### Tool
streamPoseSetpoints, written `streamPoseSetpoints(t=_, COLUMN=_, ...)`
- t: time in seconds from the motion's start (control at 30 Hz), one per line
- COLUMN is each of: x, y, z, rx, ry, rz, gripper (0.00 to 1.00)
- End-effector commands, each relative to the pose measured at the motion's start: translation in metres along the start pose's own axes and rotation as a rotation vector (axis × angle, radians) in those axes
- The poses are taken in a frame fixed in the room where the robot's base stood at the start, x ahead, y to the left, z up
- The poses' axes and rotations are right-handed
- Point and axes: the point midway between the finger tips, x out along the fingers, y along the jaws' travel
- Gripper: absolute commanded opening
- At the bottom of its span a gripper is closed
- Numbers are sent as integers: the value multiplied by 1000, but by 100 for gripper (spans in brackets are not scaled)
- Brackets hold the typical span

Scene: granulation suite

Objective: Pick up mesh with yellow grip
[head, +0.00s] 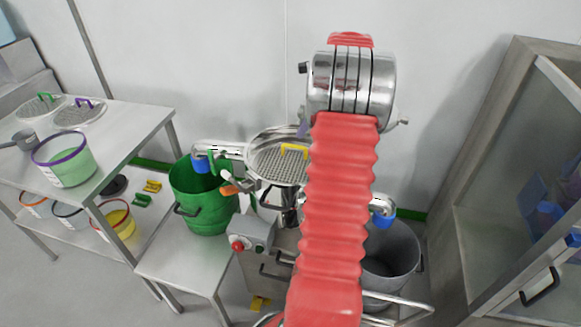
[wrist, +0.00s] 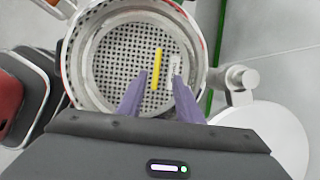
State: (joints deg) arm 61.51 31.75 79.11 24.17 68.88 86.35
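The mesh with the yellow grip (head: 275,170) is a round perforated metal disc lying inside the open round housing of the steel machine. Its yellow grip (head: 294,150) stands up as a bar. In the wrist view the mesh (wrist: 118,58) fills the ring, with the yellow grip (wrist: 157,68) right of its middle and a white label beside it. My gripper (wrist: 160,74) is open and empty, with purple fingers pointing at the mesh. The grip shows between the fingertips; I cannot tell how far above it they are. In the head view my red-sleeved arm hides most of the gripper.
Meshes with a green grip (head: 40,104) and a purple grip (head: 82,110) lie on the left steel table (head: 120,115), near a purple-rimmed tub (head: 65,160). A green bucket (head: 203,205) stands left of the machine, a grey bucket (head: 395,262) right. A glass-fronted cabinet (head: 520,170) is at right.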

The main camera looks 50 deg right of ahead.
Motion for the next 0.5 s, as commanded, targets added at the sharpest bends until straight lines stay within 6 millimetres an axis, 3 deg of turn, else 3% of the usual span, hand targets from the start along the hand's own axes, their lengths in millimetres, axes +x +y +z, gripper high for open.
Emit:
streamPoseSetpoints(t=0.23, x=36, y=1, z=0, rx=-1, ry=1, rz=2, gripper=32)
streamPoseSetpoints(t=0.5, x=45, y=0, z=-1, rx=-1, ry=1, rz=0, gripper=32)
